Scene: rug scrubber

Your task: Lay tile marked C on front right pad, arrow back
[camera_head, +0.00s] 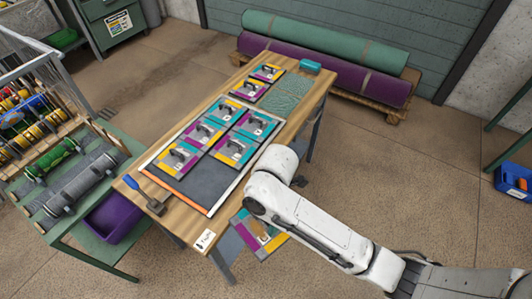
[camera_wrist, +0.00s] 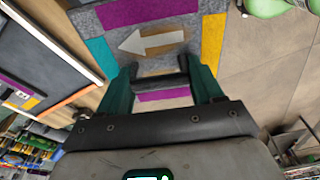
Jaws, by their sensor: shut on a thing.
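My gripper (camera_wrist: 165,82) is shut on the dark handle of a tile (camera_wrist: 145,20) and hangs it beyond the bench's right edge at the front. The tile has purple, yellow, teal and grey patches; its white arrow (camera_wrist: 150,42) points left in the wrist view, towards the bench. I cannot read its letter. In the head view the tile (camera_head: 262,237) shows partly below my arm, which hides the gripper. A framed tray (camera_head: 160,187) on the bench holds several handled tiles, including one at the front left (camera_head: 177,160). The bare dark pad area (camera_head: 208,183) lies at its front right.
Two more tiles (camera_head: 267,72) (camera_head: 249,89) and a teal mat (camera_head: 287,93) lie on the far bench top (camera_head: 317,81). A blue-handled tool (camera_head: 143,193) lies left of the tray.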

